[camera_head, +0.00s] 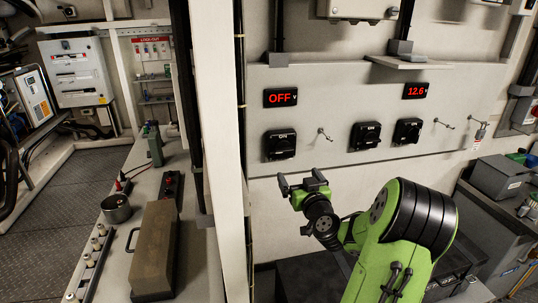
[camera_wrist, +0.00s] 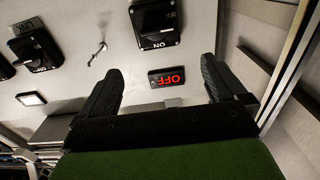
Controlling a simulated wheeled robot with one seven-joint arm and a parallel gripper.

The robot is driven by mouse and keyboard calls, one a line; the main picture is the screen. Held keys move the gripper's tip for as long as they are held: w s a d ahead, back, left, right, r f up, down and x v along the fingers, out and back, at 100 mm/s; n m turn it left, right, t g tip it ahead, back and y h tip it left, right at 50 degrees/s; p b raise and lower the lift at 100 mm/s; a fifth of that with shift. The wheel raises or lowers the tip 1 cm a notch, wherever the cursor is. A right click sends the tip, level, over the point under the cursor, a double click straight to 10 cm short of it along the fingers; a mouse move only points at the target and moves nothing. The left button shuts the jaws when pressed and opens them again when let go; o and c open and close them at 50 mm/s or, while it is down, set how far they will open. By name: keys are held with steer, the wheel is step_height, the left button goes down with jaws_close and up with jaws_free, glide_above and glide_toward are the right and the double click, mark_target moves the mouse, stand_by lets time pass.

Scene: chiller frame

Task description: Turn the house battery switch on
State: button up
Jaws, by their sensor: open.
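Three black rotary switches are on the pale wall panel: a left one (camera_head: 280,144), a middle one (camera_head: 365,135) and a right one (camera_head: 407,131). A display (camera_head: 281,97) above the left switch reads OFF in red. Another display (camera_head: 415,90) above the right switch reads 12.6. My gripper (camera_head: 300,182) is open and empty, below and apart from the left switch. In the wrist view the open jaws (camera_wrist: 160,68) frame the OFF display (camera_wrist: 167,77), with one black switch (camera_wrist: 155,22) beyond them.
Small hooks (camera_head: 325,134) stick out of the panel between and beside the switches. A pale post (camera_head: 220,120) stands left of the panel. A bench with a long brown block (camera_head: 155,245) is farther left. Grey boxes (camera_head: 497,178) stand at the right.

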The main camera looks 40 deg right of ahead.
mark_target(285, 151)
steer(key=p+x, duration=0.6)
steer(key=x, duration=0.8)
steer(key=shift+w+d, duration=0.2)
steer(key=shift+d, duration=0.2)
steer(key=shift+w+d, duration=0.25)
steer(key=shift+w, duration=0.25)
steer(key=shift+c, duration=0.5)
steer(key=c, duration=1)
